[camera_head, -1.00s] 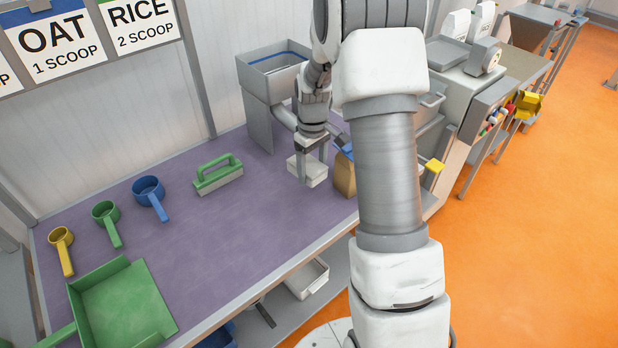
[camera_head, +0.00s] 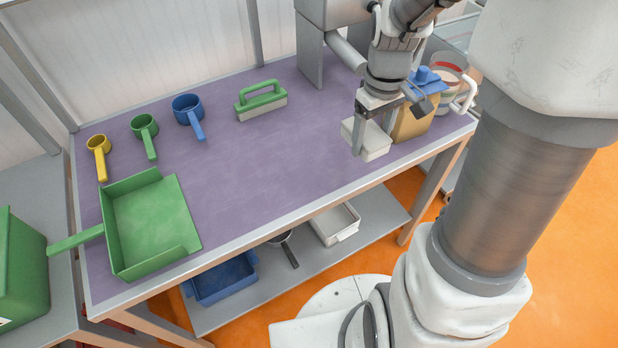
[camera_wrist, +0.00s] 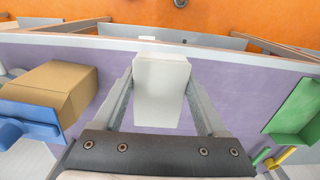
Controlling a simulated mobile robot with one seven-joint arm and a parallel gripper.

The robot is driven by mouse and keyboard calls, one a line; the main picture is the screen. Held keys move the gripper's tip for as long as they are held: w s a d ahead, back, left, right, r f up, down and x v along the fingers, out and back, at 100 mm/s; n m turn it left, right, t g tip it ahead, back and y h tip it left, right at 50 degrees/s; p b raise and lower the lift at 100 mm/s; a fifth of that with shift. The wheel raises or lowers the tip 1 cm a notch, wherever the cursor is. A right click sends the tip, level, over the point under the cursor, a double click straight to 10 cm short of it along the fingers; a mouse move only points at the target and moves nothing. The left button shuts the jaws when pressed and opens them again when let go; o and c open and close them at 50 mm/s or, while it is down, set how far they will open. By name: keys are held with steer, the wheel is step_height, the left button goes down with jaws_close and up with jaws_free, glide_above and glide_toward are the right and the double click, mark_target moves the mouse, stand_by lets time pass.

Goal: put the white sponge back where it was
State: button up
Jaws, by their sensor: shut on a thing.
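The white sponge (camera_head: 369,141) is a pale block near the right end of the purple table top (camera_head: 270,170), beside a tan bag. My gripper (camera_head: 373,137) points down with its two fingers on opposite sides of the sponge, shut on it. In the wrist view the sponge (camera_wrist: 160,92) sits between the two fingers, over the purple surface. I cannot tell whether its underside touches the table.
The tan bag with a blue clip (camera_head: 415,112) stands close right of the sponge. A green-handled brush (camera_head: 262,102), blue scoop (camera_head: 188,110), green scoop (camera_head: 144,128), yellow scoop (camera_head: 98,150) and green dustpan (camera_head: 150,225) lie leftward. The table's middle is clear.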

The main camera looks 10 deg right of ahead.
steer(key=shift+s+a+f, duration=0.15)
steer(key=shift+s+a, duration=0.05)
steer(key=shift+s, duration=0.65)
steer(key=shift+s+a+f+b, duration=0.1)
steer(key=shift+a+b, duration=0.05)
steer(key=shift+b, duration=0.15)
steer(key=b, duration=0.2)
glide_above(313, 179)
step_height(313, 179, down, 7)
steer(key=shift+r, duration=0.15)
steer(key=shift+f+b, duration=0.4)
steer(key=shift+f, duration=1.6)
steer(key=shift+f, duration=0.1)
steer(key=shift+f, duration=0.15)
steer(key=o, duration=1.1)
